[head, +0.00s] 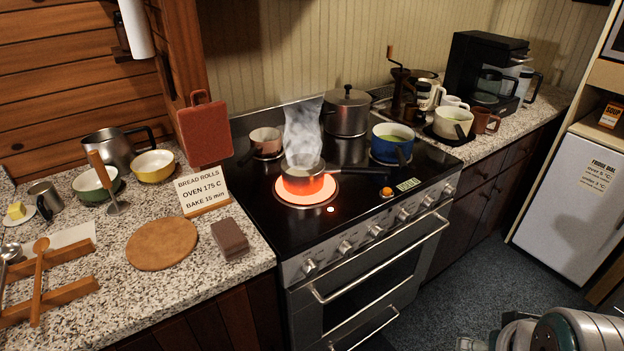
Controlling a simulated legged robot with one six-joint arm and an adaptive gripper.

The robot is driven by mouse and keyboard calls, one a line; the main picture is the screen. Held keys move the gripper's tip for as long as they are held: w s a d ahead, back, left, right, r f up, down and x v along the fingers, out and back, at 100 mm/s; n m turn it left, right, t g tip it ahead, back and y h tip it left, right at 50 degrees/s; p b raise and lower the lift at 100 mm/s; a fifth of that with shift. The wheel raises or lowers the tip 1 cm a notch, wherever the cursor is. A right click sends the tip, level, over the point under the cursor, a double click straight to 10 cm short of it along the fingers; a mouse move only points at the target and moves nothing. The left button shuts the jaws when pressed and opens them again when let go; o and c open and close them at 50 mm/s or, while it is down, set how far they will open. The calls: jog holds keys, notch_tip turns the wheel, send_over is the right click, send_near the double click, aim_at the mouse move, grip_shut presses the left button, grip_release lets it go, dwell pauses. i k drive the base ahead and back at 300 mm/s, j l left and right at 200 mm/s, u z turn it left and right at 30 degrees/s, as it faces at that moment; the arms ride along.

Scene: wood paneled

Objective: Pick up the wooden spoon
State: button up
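The wooden spoon (38,280) is at the far left of the speckled counter. It rests tilted across a wooden rack (70,293) with two bars, its round bowl end toward the back and its handle toward the front edge. A metal spoon (8,256) lies on the rack to its left, partly cut off by the picture edge. Only a grey and teal part of my arm shows at the bottom right, far from the spoon. My gripper's fingers are not visible.
A steaming saucepan (305,178) stands on a glowing red burner (293,201). A round wooden board (162,243), a brown block (230,238) and a recipe card (202,192) are right of the rack. Bowls and a metal jug (108,150) stand behind. Floor is clear before the fridge.

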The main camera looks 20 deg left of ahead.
aim_at(40, 246)
jog(key=u, duration=2.5)
jog(key=i+j+z, duration=0.15)
jog(key=i+j, duration=0.2)
jog(key=i, duration=0.15)
jog(key=i+j+z, duration=0.1)
jog(key=i+j, duration=0.3)
jog(key=i, duration=0.1)
